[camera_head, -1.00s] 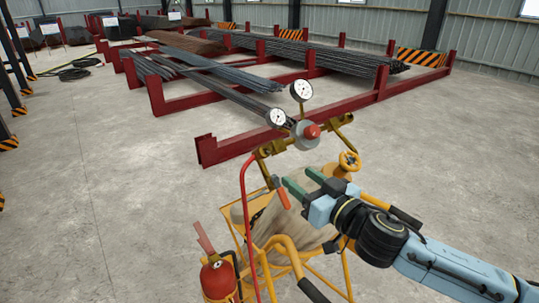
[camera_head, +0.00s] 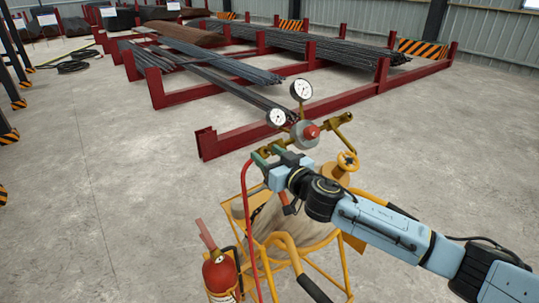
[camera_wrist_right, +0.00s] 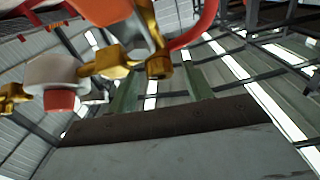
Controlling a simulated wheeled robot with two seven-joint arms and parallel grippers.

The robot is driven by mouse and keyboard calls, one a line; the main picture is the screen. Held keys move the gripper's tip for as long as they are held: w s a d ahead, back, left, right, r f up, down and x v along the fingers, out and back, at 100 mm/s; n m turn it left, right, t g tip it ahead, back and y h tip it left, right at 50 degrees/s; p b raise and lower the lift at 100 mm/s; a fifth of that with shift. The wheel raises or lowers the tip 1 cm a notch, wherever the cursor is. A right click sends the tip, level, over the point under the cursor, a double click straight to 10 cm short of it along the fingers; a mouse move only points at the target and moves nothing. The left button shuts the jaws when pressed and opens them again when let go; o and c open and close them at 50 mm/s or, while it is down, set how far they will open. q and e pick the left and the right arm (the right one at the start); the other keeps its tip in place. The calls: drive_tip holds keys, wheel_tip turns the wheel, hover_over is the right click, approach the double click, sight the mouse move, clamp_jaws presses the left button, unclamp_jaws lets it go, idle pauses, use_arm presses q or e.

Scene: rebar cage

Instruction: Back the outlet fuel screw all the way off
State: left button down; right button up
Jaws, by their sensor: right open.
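The regulator (camera_head: 304,134) has a grey body, a red knob (camera_head: 311,132) and two white-faced gauges. A brass outlet fitting (camera_head: 262,153) is on its left, where the red hose (camera_head: 248,210) starts. My right gripper (camera_head: 267,154) has green fingers and is open at this outlet fitting, partly covering it. In the right wrist view, a brass nut (camera_wrist_right: 158,66) shows between the two fingertips (camera_wrist_right: 160,78), with a gap to each finger. The red knob (camera_wrist_right: 60,100) is left of the fingers. I cannot tell which part is the outlet fuel screw. My left gripper is not in view.
The regulator is above a yellow cart (camera_head: 290,258) with a draped tan cover. Red rebar racks (camera_head: 207,144) stand behind.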

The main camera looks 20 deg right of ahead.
drive_tip(key=c, duration=1)
drive_tip(key=shift+o, duration=0.2)
